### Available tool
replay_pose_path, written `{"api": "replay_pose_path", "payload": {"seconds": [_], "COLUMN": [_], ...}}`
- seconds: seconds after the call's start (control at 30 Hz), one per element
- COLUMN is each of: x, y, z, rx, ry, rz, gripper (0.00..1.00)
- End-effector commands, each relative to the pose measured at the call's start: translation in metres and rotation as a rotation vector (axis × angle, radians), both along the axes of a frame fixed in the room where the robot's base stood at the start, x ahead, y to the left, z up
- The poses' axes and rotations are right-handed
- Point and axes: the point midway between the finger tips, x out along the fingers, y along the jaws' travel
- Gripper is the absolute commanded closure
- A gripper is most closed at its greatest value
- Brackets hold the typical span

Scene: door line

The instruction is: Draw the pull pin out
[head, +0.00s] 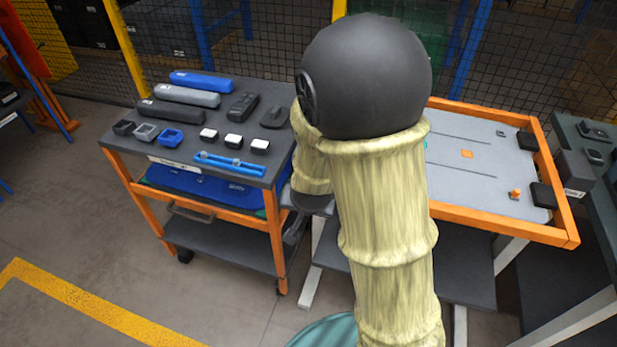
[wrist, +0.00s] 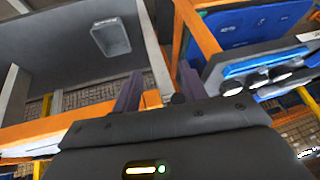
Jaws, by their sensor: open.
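No part shows clearly as a pull pin. A small orange knob (head: 515,194) stands on the grey top of the orange-framed table (head: 572,222) at the right, near a black block; I cannot tell whether it is the pin. My gripper (wrist: 160,88) is open in the wrist view, its two dark fingers apart with nothing held between them. In the wrist view an orange frame beam lies beyond the fingers. In the head view my arm hides most of the gripper and the left part of the table.
An orange-framed cart (head: 133,158) at the left carries blue, grey and black cases, small boxes and a blue rack (head: 230,164). A mesh fence (head: 270,50) stands behind. Another bench with dark boxes (head: 575,170) is at the far right. The floor at the front left is free.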

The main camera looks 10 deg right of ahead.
Motion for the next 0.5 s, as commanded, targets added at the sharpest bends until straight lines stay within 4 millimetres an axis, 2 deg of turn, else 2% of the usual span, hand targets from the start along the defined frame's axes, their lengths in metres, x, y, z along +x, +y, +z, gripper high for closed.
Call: {"api": "replay_pose_path", "payload": {"seconds": [0.03, 0.2, 0.33, 0.5], "x": [0.011, 0.044, 0.061, 0.07], "y": [0.005, 0.004, 0.002, 0.01], "z": [-0.033, -0.084, -0.112, -0.127], "rx": [-0.018, -0.107, -0.205, -0.345], "ry": [-0.037, -0.222, -0.402, -0.695], "rz": [-0.045, -0.22, -0.321, -0.399], "gripper": [0.57, 0.57, 0.57, 0.57]}}
